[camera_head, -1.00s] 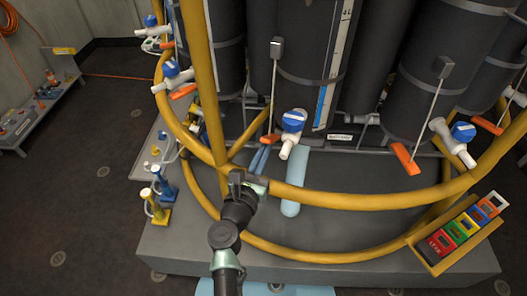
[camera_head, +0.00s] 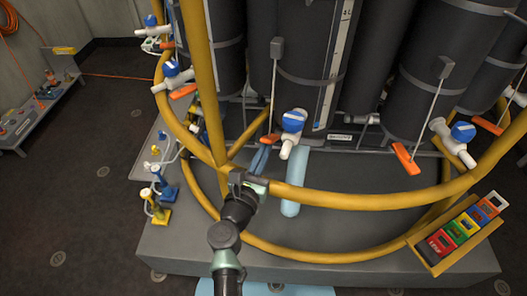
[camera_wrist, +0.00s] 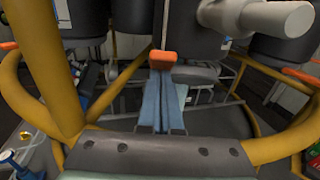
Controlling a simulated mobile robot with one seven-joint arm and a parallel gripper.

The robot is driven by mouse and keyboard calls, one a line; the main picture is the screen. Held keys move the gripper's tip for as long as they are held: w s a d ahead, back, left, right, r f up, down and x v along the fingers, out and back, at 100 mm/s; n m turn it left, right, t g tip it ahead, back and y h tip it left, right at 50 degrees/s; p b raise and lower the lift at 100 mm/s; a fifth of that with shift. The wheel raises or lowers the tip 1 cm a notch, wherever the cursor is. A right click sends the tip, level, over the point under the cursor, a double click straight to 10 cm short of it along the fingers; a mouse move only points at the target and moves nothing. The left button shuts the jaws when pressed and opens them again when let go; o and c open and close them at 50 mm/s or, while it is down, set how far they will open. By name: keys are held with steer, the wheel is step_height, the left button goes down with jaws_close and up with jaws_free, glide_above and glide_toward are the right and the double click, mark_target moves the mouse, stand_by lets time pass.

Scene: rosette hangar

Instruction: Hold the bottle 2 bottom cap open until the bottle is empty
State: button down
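Several dark grey bottles stand in a ring; I cannot read which one is bottle 2. The middle bottle (camera_head: 308,45) has a white tap with a blue knob (camera_head: 293,121) low on its front. An orange bottom cap lever (camera_head: 270,138) shows left of that tap, and in the wrist view (camera_wrist: 163,60) it is at my fingertips. My gripper (camera_head: 262,150) reaches through the yellow frame. Its two blue fingers (camera_wrist: 160,78) lie close together, their tips at or under the lever, which looks wider than the fingers. The contact itself is hidden. No flow is clearly visible.
Yellow rails (camera_head: 360,200) curve around the bottles, close to my wrist. A pale blue cylinder (camera_head: 294,180) is right of my fingers. A tray of coloured blocks (camera_head: 460,232) is at the right. Blue and yellow stands (camera_head: 158,198) are at the left.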

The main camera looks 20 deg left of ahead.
steer(key=shift+w+d+r, duration=0.25)
steer(key=shift+d+r, duration=0.05)
steer(key=shift+r, duration=0.2)
steer(key=shift+f+b, duration=1.5)
steer(key=shift+f, duration=0.05)
steer(key=shift+s+f, duration=0.2)
steer(key=shift+f, duration=0.05)
steer(key=shift+a, duration=0.1)
steer(key=s, duration=1)
steer(key=shift+s+f+p, duration=0.2)
steer(key=shift+p, duration=0.25)
